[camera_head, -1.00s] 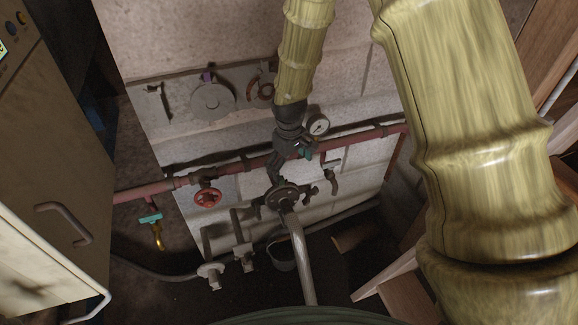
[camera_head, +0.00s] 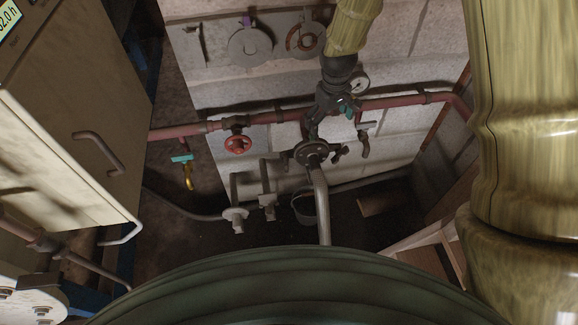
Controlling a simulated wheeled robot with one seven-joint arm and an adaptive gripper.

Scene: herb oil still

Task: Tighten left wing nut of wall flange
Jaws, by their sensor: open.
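The wall flange (camera_head: 312,153) is a dark round disc at the top of a pale pipe (camera_head: 322,205), low before the block wall. Its left wing nut (camera_head: 284,160) is a small dark shape at the disc's left edge, hard to make out. Another wing nut (camera_head: 340,153) shows at the right. My gripper (camera_head: 312,129) is dark grey, open and empty, pointing down just above the flange in the picture. Its fingers overlap the red pipe behind. I cannot tell whether they touch the flange.
A red pipe (camera_head: 280,117) crosses the wall with a red handwheel (camera_head: 238,144), a gauge (camera_head: 359,84) and a tap (camera_head: 366,140). A teal-handled valve (camera_head: 181,158) hangs left. A cabinet (camera_head: 70,110) stands left. A bucket (camera_head: 303,209) is below. A dark green curved surface (camera_head: 300,290) fills the bottom.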

